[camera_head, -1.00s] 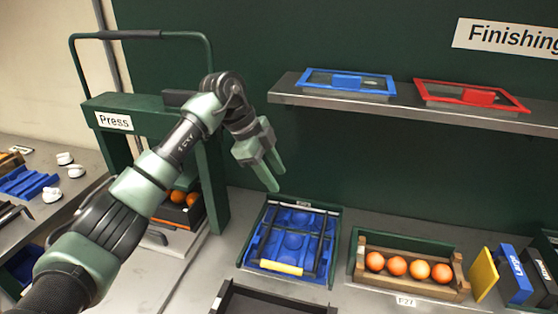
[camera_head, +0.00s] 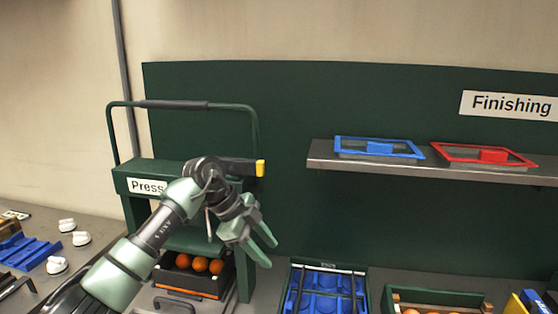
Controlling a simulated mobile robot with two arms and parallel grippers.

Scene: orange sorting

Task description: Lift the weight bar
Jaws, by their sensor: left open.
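The green press (camera_head: 146,172) stands left of centre. A raised bar with a dark grip (camera_head: 176,104) arches over its top; I take this to be the weight bar, though no label says so. A dark lever with a yellow end (camera_head: 260,168) juts from the press's upper right side. My left gripper (camera_head: 271,255) is open and empty in front of the press's right post, well below the raised bar, its fingers pointing down and right. My left forearm hides part of the press front. My right gripper is out of view.
Oranges (camera_head: 200,264) sit in a dark box inside the press. A blue tray (camera_head: 329,290) and a wooden crate (camera_head: 440,297) stand to the right, cut off below. A shelf (camera_head: 330,160) holds blue (camera_head: 380,148) and red (camera_head: 487,156) frames.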

